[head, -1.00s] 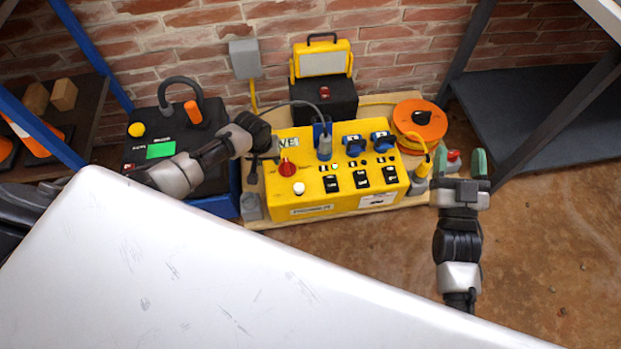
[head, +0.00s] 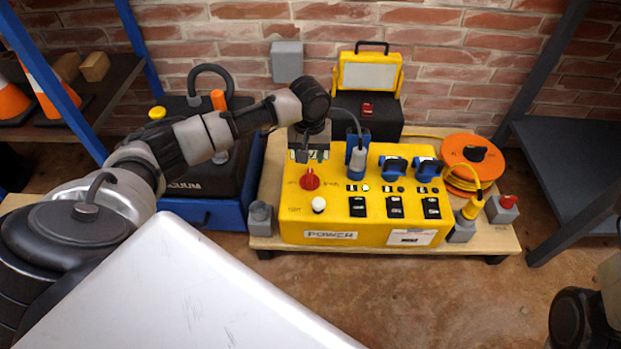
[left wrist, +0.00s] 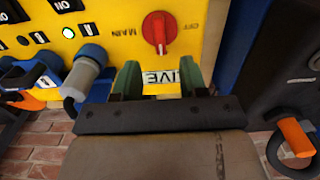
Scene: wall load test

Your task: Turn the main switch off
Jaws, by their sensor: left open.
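The main switch is a red rotary knob (head: 310,178) on the left of the yellow power box (head: 290,228). In the left wrist view the knob (left wrist: 159,30) shows a pale mark, with upside-down MAIN and OFF lettering on either side. My left gripper (head: 312,152) hangs just behind the knob, over the LIVE label. In the left wrist view its green fingers (left wrist: 160,80) are open and empty, apart from the knob. The LIVE label (left wrist: 165,77) shows between them. My right gripper is out of view.
A blue plug (head: 356,160) with a cable stands right of my left gripper. A white button (head: 318,205), black rocker switches (head: 395,207) and a lit green lamp (head: 365,188) are on the box. A black vacuum (head: 185,165) stands left, an orange cable reel (head: 470,160) right.

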